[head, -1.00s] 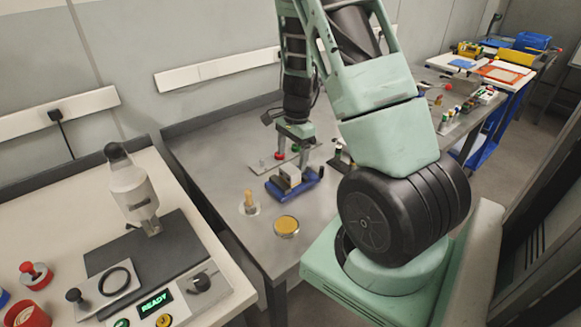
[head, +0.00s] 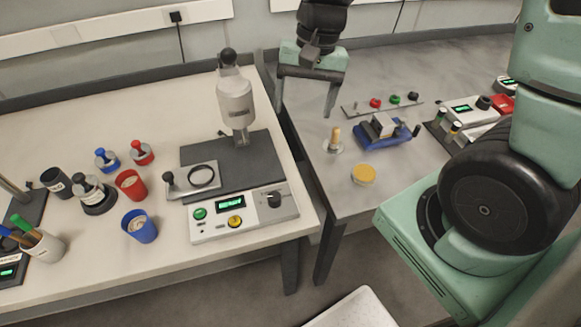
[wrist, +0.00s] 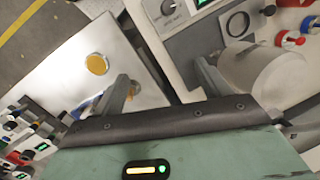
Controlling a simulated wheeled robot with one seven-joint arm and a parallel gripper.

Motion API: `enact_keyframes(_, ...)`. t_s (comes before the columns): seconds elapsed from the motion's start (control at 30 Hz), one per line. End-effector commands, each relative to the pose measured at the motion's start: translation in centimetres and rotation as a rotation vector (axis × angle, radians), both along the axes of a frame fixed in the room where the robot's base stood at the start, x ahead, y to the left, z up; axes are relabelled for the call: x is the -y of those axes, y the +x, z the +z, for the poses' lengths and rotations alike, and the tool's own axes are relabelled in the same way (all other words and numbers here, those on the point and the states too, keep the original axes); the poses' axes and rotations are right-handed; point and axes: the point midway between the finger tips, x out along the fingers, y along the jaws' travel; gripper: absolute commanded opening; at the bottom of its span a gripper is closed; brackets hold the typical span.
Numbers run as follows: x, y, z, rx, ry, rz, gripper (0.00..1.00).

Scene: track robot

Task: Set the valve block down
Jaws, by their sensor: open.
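A small pale grey block, which looks like the valve block (head: 384,124), sits in a blue vise (head: 370,138) on the grey metal table. My gripper (head: 305,109) is open and empty. It hangs to the left of the block and apart from it, near the gap between the two tables. In the wrist view my open fingers (wrist: 160,78) have nothing between them. I cannot make out the block clearly in the wrist view, where my left finger covers part of the table.
A press (head: 236,100) stands on the left bench near my gripper, beside a control box (head: 244,213). On the metal table are a yellow-topped dish (head: 364,174), a wooden peg on a round base (head: 335,140) and a strip with coloured knobs (head: 382,106).

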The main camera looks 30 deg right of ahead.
Motion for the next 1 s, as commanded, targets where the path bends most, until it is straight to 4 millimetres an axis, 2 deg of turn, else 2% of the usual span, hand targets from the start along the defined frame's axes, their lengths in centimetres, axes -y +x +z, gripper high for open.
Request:
enact_keyframes(0.03,-3.9,-2.6,1.0,0.033,-0.005,0.221,0.76)
enact_keyframes(0.1,-7.8,-6.4,2.0,0.077,-0.023,0.518,0.76)
enact_keyframes(0.13,-9.0,-8.0,2.3,0.094,-0.031,0.635,0.76)
enact_keyframes(0.2,-10.9,-11.2,2.7,0.13,-0.055,0.864,0.76)
enact_keyframes(0.33,-12.3,-14.7,3.0,0.169,-0.087,1.116,0.76)
enact_keyframes(0.47,-12.5,-15.7,3.0,0.18,-0.098,1.188,0.76)
enact_keyframes(1.0,-12.5,-15.5,3.0,0.178,-0.096,1.178,0.76)
